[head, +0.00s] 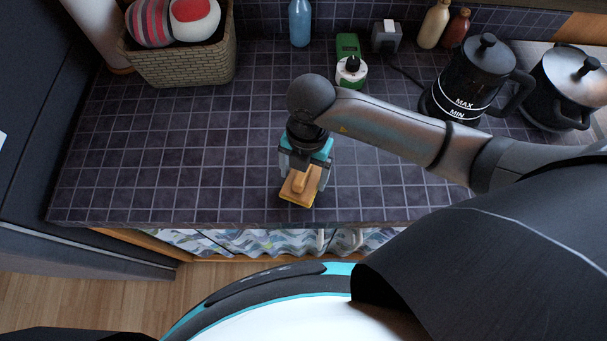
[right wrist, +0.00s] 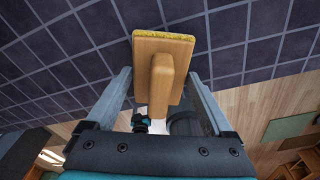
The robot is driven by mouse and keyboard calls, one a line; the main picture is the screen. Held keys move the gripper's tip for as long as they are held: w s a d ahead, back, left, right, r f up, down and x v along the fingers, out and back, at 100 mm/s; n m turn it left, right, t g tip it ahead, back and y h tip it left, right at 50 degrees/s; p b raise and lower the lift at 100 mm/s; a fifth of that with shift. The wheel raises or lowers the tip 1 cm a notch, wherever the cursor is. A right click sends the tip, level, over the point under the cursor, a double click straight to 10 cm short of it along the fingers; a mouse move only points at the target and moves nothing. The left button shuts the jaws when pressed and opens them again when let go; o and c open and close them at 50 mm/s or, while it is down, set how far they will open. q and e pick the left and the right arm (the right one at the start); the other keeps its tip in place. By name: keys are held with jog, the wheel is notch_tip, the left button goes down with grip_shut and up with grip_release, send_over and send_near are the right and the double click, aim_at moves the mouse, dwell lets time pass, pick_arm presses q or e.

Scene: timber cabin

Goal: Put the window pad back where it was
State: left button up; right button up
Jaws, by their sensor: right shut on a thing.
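The window pad (head: 299,188) is a wooden block with a wooden handle and a yellow pad layer along its edge. It is at the front edge of the dark tiled counter in the head view. My right gripper (head: 303,172) is above it, with its fingers on either side of the handle. In the right wrist view the pad (right wrist: 163,50) extends out ahead between the two fingers, its handle toward the gripper. I cannot tell whether the pad touches the counter. My left gripper is not in view.
The tiled counter (head: 180,150) is clear left of the pad. A wicker basket (head: 185,65) with yarn balls stands at the back left.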

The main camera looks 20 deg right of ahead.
jog(key=shift+f, duration=0.85)
jog(key=o, duration=0.9)
jog(key=r, duration=0.8)
jog(key=w+d+r, duration=0.1)
jog(key=r, duration=0.3)
jog(key=shift+p, duration=0.35)
